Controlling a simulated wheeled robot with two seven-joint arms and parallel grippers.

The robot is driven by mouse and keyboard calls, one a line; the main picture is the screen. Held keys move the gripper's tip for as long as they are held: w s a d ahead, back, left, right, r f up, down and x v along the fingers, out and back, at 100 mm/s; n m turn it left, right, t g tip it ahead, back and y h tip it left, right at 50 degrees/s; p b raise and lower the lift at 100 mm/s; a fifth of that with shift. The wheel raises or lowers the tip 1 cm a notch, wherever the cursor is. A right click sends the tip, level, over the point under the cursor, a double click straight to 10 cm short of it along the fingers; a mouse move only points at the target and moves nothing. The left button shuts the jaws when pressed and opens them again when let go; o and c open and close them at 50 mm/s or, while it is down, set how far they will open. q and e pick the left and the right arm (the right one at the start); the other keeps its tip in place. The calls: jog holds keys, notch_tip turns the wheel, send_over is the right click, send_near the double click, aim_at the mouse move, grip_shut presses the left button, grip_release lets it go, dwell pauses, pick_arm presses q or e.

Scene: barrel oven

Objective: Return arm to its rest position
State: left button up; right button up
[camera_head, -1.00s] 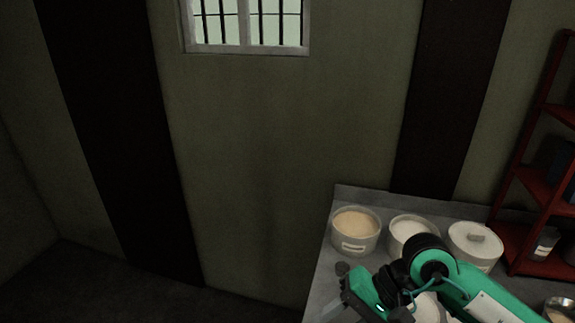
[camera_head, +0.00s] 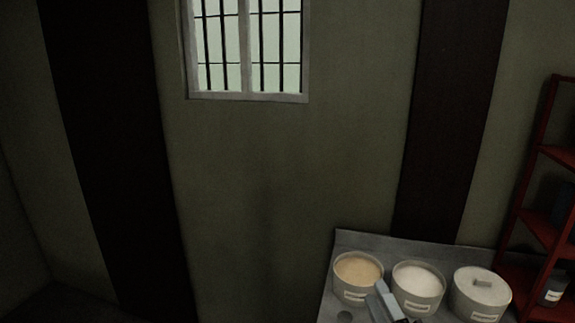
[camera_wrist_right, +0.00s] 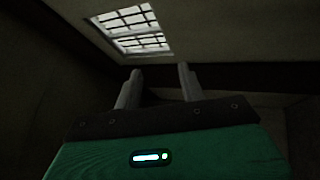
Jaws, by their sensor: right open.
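My right gripper (camera_head: 387,300) shows at the bottom of the head view, in front of the pots on the table. Only its grey fingers show there; the rest of the arm is below the frame. In the right wrist view the two fingers of the right gripper (camera_wrist_right: 160,82) stand apart with nothing between them, pointing up toward the wall and window. My left gripper is not in view.
A grey table (camera_head: 350,241) holds a pot of tan contents (camera_head: 353,293), a pot of white contents (camera_head: 417,299) and a lidded pot (camera_head: 481,305). A red shelf (camera_head: 530,220) stands at right. A barred window (camera_head: 247,97) is in the wall; the left side is clear.

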jog(key=s+d+f+m+g+h, duration=0.2)
jog(key=f+m+g, duration=0.15)
jog(key=f, duration=0.25)
jog(key=s+d+f+m+g+h, duration=0.2)
jog(key=d+f+m, duration=0.1)
jog(key=f+m, duration=0.25)
jog(key=s+d+f+m+g+h, duration=0.2)
jog(key=f+m+g, duration=0.15)
jog(key=f, duration=0.35)
jog(key=s+f+m+g, duration=0.7)
jog(key=s+f, duration=0.4)
jog(key=s, duration=0.5)
notch_tip(320, 180, down, 31)
jog(key=n+g, duration=0.1)
jog(key=g, duration=0.2)
jog(key=s+d+f+g, duration=0.1)
jog(key=s+d+f, duration=0.2)
jog(key=s+f, duration=1.6)
jog(key=shift+s+p, duration=0.2)
jog(key=shift+p, duration=0.1)
